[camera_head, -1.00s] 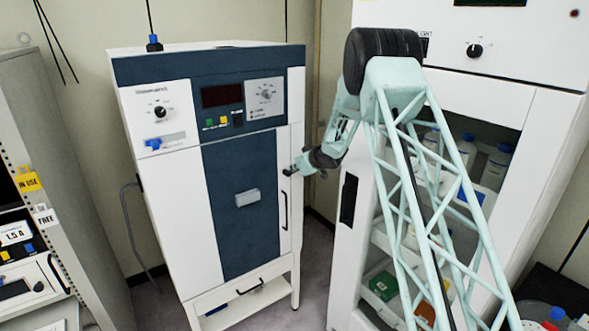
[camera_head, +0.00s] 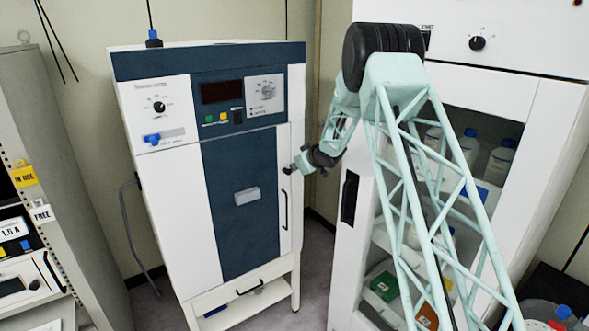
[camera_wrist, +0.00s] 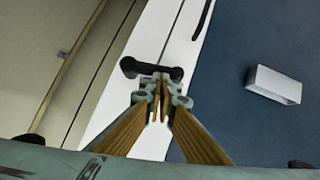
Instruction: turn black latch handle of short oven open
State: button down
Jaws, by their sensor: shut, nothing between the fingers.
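The short oven (camera_head: 164,210) is a white cabinet with a dark blue front panel, left of centre in the head view. A small black latch handle (camera_head: 288,170) sits at the right edge of its front. In the wrist view the latch handle (camera_wrist: 130,67) is a black bar with rounded ends, lying across the picture. My gripper (camera_head: 299,165) is at the latch; in the wrist view its fingers (camera_wrist: 160,82) are shut, empty, and overlap the bar's middle. I cannot tell whether they touch it. The fingers hide part of the bar.
A vertical black pull handle (camera_head: 284,210) is below the latch. A grey block (camera_head: 247,196) stands out from the blue panel. A tall white cabinet (camera_head: 342,245) with bottles is close on the right. A grey rack (camera_head: 60,130) stands at left.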

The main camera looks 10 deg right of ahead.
jog(key=shift+s+a+f+n+t+h+b, duration=0.15)
jog(key=shift+f+n+t+h+b, duration=0.4)
jog(key=shift+b, duration=3.85)
jog(key=shift+f+b, duration=0.9)
jog(key=shift+b, duration=0.95)
jog(key=shift+f, duration=0.2)
jog(key=shift+w+d+f, duration=0.2)
jog(key=shift+d+f, duration=0.25)
jog(key=shift+f, duration=0.3)
jog(key=shift+w+d+f, duration=0.25)
jog(key=shift+d+f, duration=0.15)
jog(key=shift+f, duration=0.35)
jog(key=shift+w+d+f, duration=0.2)
jog(key=shift+d+f, duration=0.25)
jog(key=shift+f, duration=0.3)
jog(key=shift+d+f, duration=0.1)
jog(key=shift+a, duration=0.2)
